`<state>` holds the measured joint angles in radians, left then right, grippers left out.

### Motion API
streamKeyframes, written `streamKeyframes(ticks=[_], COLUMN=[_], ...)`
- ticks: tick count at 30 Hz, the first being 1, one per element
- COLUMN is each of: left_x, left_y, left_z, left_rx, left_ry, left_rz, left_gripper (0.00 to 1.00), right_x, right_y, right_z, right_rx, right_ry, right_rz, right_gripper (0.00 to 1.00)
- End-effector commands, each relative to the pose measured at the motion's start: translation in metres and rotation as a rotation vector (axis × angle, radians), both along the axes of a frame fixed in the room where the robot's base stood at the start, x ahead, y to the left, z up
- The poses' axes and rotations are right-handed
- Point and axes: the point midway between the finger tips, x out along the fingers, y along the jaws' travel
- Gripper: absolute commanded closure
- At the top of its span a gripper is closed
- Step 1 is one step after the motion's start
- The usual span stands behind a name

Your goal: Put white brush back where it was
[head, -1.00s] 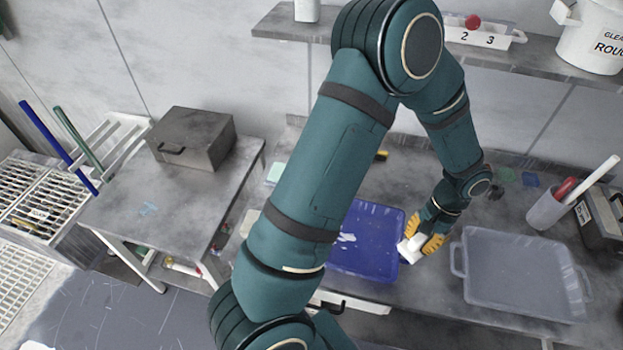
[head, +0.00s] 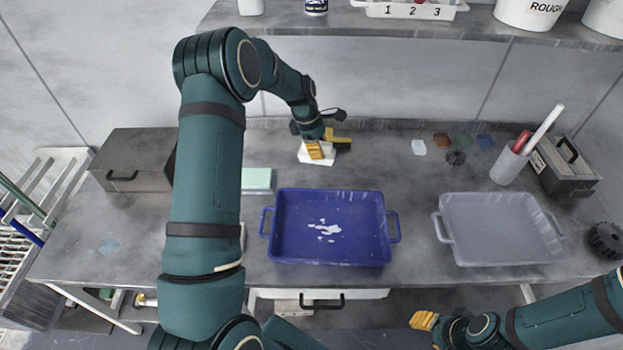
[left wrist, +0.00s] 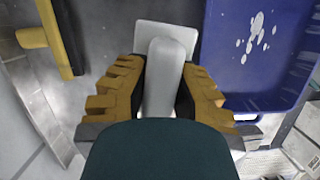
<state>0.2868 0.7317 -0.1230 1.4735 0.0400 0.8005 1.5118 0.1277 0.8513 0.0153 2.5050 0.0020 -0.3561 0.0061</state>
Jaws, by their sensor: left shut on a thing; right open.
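The white brush (head: 304,154) is in my left gripper (head: 317,148), over the back of the bench behind the blue tray (head: 268,246). In the left wrist view, the yellow fingers of my left gripper (left wrist: 160,98) are on either side of the white brush handle (left wrist: 163,75). Its flat white block (left wrist: 180,34) lies beyond the fingers. I cannot tell whether the brush touches the bench. A yellow-handled tool (head: 340,140) lies just right of the brush; it shows at the left in the wrist view (left wrist: 32,38). My right gripper (head: 424,320) is open and empty, low at the front.
The blue tray holds white splashes. A grey tray (head: 470,263) stands to its right. A cup (head: 508,166) with upright tools and a dark toolbox (head: 568,180) are at the right. A pale green block (head: 257,180) and a metal box (head: 130,160) are at the left.

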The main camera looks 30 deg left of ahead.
Motion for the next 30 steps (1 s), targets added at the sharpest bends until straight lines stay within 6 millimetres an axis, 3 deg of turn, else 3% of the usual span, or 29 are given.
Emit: streamKeyframes(ticks=[3, 8, 17, 30], left_x=[0.009, 0.012, 0.011, 0.012], left_y=[0.018, 0.025, 0.025, 0.024], left_z=[0.000, -0.007, -0.057, -0.101], left_rx=[0.002, 0.001, 0.000, 0.001], left_ry=[-0.002, 0.000, 0.002, -0.001], left_rz=[0.136, 0.196, 0.196, 0.193], left_gripper=[1.00, 1.00, 1.00, 1.00], right_x=[-0.001, -0.001, -0.004, -0.006], right_y=[0.000, 0.000, 0.001, 0.001], right_z=[-0.003, -0.004, -0.013, -0.019], right_rx=[0.000, 0.001, 0.002, 0.003], right_ry=[0.002, 0.003, 0.009, 0.014], right_rz=[0.002, 0.003, 0.008, 0.011], right_gripper=[0.53, 0.53, 0.53, 0.53])
